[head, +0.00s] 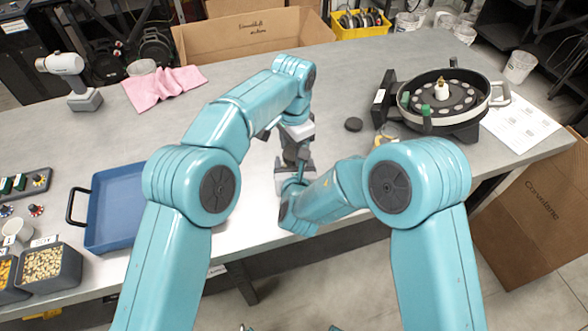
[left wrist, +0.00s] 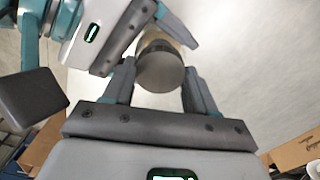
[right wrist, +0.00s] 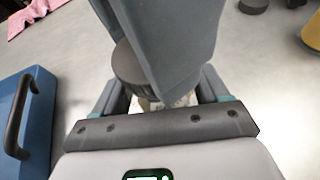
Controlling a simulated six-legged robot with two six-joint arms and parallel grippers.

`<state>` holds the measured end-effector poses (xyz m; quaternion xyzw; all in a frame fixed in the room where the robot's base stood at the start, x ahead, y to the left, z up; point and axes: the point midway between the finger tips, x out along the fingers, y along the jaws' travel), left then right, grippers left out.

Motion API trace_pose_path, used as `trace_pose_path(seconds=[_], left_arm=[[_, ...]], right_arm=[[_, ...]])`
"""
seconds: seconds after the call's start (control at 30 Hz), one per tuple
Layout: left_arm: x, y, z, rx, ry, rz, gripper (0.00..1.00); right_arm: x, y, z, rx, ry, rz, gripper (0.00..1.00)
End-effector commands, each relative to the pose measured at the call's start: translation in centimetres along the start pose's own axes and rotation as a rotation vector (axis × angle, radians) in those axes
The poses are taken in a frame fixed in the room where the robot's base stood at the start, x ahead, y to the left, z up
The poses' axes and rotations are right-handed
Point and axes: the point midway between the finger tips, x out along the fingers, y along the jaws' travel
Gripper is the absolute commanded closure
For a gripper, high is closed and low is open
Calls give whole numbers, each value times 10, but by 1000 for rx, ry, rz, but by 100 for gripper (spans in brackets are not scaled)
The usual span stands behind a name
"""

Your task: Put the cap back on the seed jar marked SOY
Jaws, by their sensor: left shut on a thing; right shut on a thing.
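The seed jar (right wrist: 165,103) is mostly hidden; in the right wrist view a pale part shows between the fingers of my right gripper (right wrist: 165,95), which is shut on it. The dark round cap (left wrist: 160,70) is between the fingers of my left gripper (left wrist: 158,88), shut on it. In the right wrist view the cap (right wrist: 128,65) is right over the jar's top, partly behind the left gripper's finger. I cannot tell whether it is seated. In the head view my left gripper (head: 297,160) points down above my right gripper (head: 284,180). No SOY label is readable.
Another dark disc (head: 353,124) lies on the grey table, near a yellowish item (head: 386,133) and the round seed meter (head: 440,98) at right. A blue tray (head: 112,200), seed bins (head: 52,268) and a pink cloth (head: 165,88) are left. Table around the grippers is clear.

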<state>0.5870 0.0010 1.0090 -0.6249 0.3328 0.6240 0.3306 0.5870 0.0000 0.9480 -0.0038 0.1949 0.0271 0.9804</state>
Motion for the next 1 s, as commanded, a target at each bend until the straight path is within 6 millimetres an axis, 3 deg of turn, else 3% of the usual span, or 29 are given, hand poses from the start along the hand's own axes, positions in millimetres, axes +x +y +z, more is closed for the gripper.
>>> trace_pose_path(seconds=[0.2, 0.37, 0.4, 0.47, 0.5, 0.77, 1.0], left_arm=[[0, 0, 1, 502, -3, 1, 80], [0, 0, 1, 547, -3, 1, 80], [0, -1, 1, 547, -3, 1, 40], [0, -1, 1, 546, -2, 1, 21], [0, 0, 1, 546, -3, 2, 18], [-2, 1, 0, 546, -2, 4, 18], [-35, 1, -1, 547, 1, 1, 18]], right_arm=[[0, -1, 0, 2, 0, -3, 100], [0, -1, 0, 3, 0, -3, 100], [0, -1, 0, 3, 0, -3, 100], [0, -1, 0, 2, 0, -3, 100], [0, -1, 0, 2, 0, -3, 100], [1, -1, 0, 2, 0, -2, 100], [1, -1, -1, 2, 2, -2, 100]])
